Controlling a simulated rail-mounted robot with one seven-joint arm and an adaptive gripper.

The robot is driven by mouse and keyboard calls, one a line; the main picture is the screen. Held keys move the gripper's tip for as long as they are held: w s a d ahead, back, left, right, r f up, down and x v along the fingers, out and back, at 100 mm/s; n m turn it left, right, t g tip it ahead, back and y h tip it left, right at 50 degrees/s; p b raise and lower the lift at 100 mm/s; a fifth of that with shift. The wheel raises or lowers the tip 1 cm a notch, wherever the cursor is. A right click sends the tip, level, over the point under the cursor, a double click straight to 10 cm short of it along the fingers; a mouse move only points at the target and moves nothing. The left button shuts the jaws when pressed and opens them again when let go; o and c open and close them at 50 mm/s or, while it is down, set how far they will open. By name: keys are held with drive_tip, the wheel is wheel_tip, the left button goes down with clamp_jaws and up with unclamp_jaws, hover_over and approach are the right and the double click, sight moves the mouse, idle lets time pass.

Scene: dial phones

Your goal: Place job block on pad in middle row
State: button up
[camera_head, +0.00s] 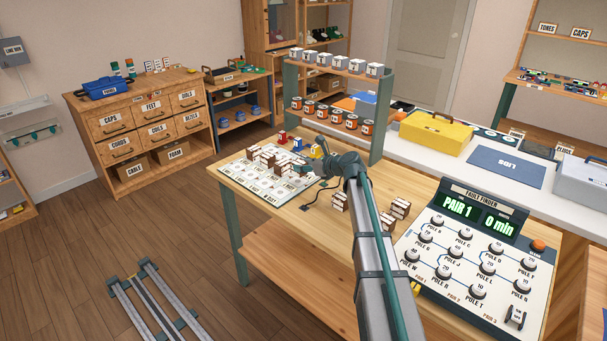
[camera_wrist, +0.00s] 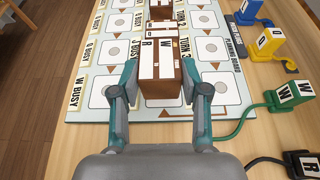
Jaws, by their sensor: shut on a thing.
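My gripper (camera_wrist: 160,82) is shut on a brown and white job block (camera_wrist: 161,72) marked W and R. The block is between the two fingers, over the near part of the planning board (camera_wrist: 185,112). I cannot tell whether it touches the board. The board has rows of white pads with grey circles; bare pads show left (camera_wrist: 103,88) and right (camera_wrist: 218,88) of the held block. The pad under it is hidden. Another brown and white block (camera_wrist: 160,10) stands farther up the board. In the head view my gripper (camera_head: 308,171) is over the board's right part, beside several blocks (camera_head: 268,158).
Loose brown and white blocks lie on the bench to the right, one group (camera_head: 340,202) near my arm and another (camera_head: 399,208) beside the fault finder panel (camera_head: 470,262).

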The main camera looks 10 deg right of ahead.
sight(305, 174)
drive_tip(key=shift+w+f, duration=0.4)
drive_tip(key=shift+f, duration=1.55)
drive_tip(key=shift+f, duration=0.15)
drive_tip(key=o, duration=1.2)
drive_tip(key=shift+c, duration=0.2)
